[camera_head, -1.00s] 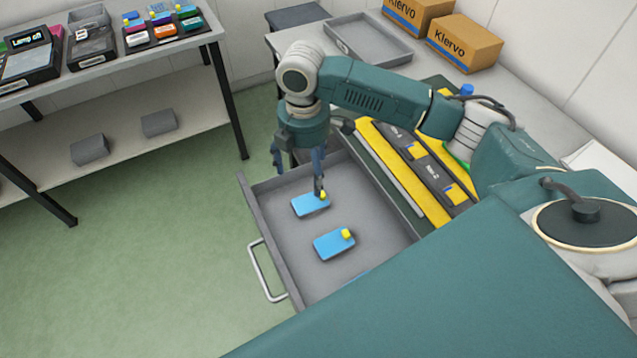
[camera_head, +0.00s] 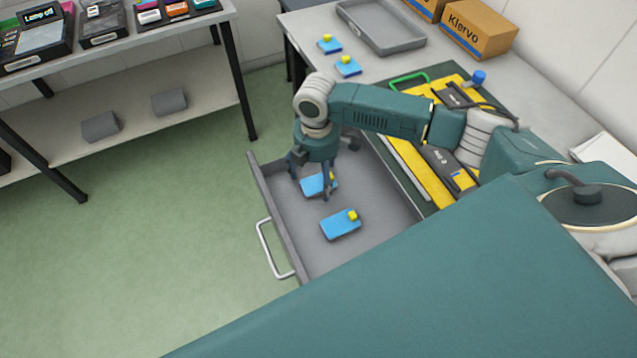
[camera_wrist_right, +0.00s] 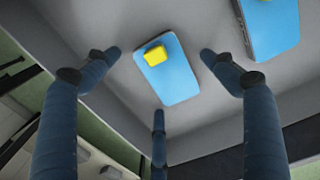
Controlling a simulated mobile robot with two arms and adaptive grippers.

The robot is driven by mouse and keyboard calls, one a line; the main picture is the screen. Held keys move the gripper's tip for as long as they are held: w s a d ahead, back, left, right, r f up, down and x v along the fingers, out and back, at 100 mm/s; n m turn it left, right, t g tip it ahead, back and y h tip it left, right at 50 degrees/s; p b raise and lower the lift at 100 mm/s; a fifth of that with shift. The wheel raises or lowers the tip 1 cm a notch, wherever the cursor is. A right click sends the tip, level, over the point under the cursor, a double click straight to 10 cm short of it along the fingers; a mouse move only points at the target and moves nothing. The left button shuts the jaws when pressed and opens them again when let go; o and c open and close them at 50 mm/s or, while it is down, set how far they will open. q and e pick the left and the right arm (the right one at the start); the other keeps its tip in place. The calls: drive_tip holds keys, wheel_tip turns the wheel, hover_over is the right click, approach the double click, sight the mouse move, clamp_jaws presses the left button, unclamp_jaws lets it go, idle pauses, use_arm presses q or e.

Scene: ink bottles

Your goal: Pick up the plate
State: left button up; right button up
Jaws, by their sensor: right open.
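Two blue plates with yellow knobs lie flat in the open grey drawer. My right gripper (camera_head: 311,186) reaches down over the far plate (camera_head: 317,184), its dark fingers spread and partly covering it. In the right wrist view this plate (camera_wrist_right: 178,84) with its yellow knob lies between the open fingers (camera_wrist_right: 159,73), which show no grip on it. The near plate (camera_head: 340,227) lies apart from the gripper; it also shows at the top right of the wrist view (camera_wrist_right: 272,25). My left gripper is not in view.
The drawer (camera_head: 377,225) has raised walls and a front handle (camera_head: 268,252). Two more blue plates (camera_head: 329,46) (camera_head: 347,68) lie on the counter by a grey tray (camera_head: 385,27). A yellow-and-black panel (camera_head: 440,165) and a box (camera_head: 478,30) are right of the drawer.

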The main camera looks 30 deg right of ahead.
sight(316, 183)
drive_tip(key=c, duration=1.3)
wheel_tip(316, 183, up, 20)
drive_tip(key=s+a+r+m, duration=0.1)
drive_tip(key=s+a+m, duration=0.1)
drive_tip(key=s+m, duration=0.4)
drive_tip(key=s+a+r+m, duration=0.1)
drive_tip(key=s+a+m, duration=0.2)
drive_tip(key=s+m, duration=0.3)
drive_tip(key=m, duration=0.4)
drive_tip(key=shift+s+m, duration=0.25)
drive_tip(key=shift+m, duration=0.15)
